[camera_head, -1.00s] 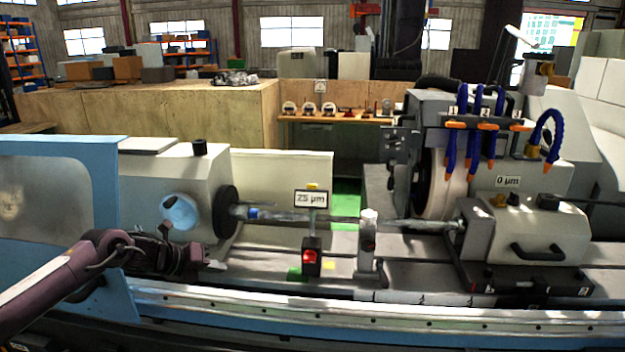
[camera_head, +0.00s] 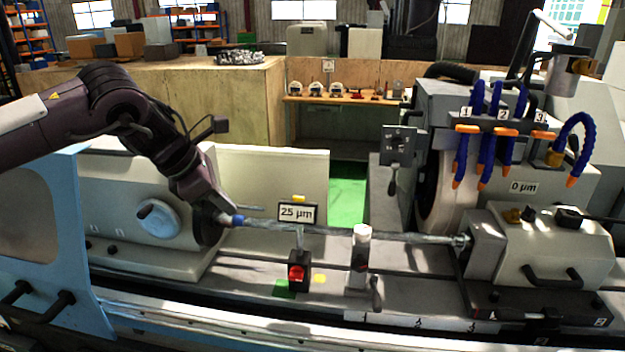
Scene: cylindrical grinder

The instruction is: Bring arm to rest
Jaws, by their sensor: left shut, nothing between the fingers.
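My left arm comes in from the upper left and bends down toward the machine. My left gripper (camera_head: 224,217) is at the left end of the long grey workpiece (camera_head: 330,231), in front of the chuck at the headstock (camera_head: 130,205). The fingers are shut. They overlap the workpiece's blue-banded end in the picture, and I cannot tell whether they touch it. The workpiece runs level from the headstock to the tailstock (camera_head: 545,250). My right arm and gripper do not show.
A gauge with a 25 µm sign (camera_head: 297,213) and a red-buttoned base (camera_head: 298,272) stands by the workpiece. A grey post (camera_head: 361,255) is right of it. Blue coolant hoses (camera_head: 487,140) hang over the grinding wheel (camera_head: 432,190). A blue door frame (camera_head: 70,250) stands at left.

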